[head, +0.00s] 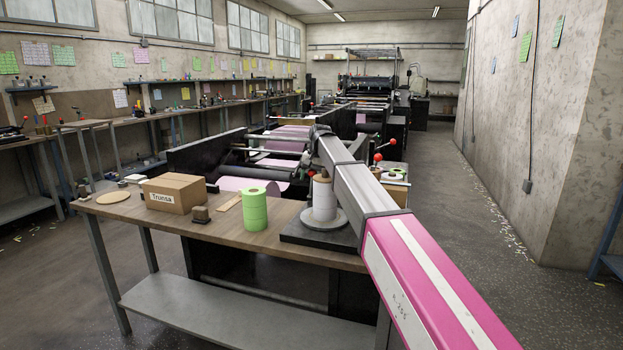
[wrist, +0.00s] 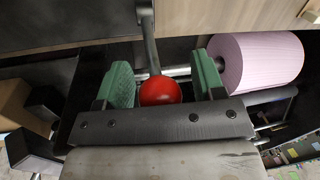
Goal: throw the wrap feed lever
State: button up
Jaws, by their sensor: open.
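A lever with a red ball knob (wrist: 160,91) on a grey metal rod shows in the wrist view. My gripper (wrist: 163,76) is open, with its two green-padded fingers on either side of the knob. A gap shows between the knob and each pad. In the head view my arm reaches over the workbench towards the machine, and its fingers cannot be made out. Two red-knobbed levers (head: 378,157) stand just right of my arm there. I cannot tell whether the knob between my fingers is one of these.
A pink roll (wrist: 258,66) lies right of my fingers in the wrist view. The aisle floor (head: 455,190) at right is clear apart from scraps.

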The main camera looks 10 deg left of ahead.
jog(key=shift+c, duration=0.3)
grip_shut()
jog(key=shift+s, duration=0.1)
jog(key=shift+s+r+t, duration=0.2)
jog(key=shift+s+t, duration=1)
jog(key=shift+t, duration=0.2)
jog(key=t, duration=0.1)
jog(key=s+t, duration=0.2)
jog(key=shift+s+a+n+h, duration=0.1)
jog(key=shift+a+n+h, duration=0.2)
jog(key=shift+h, duration=0.1)
jog(key=shift+s+f, duration=0.15)
jog(key=shift+s, duration=0.3)
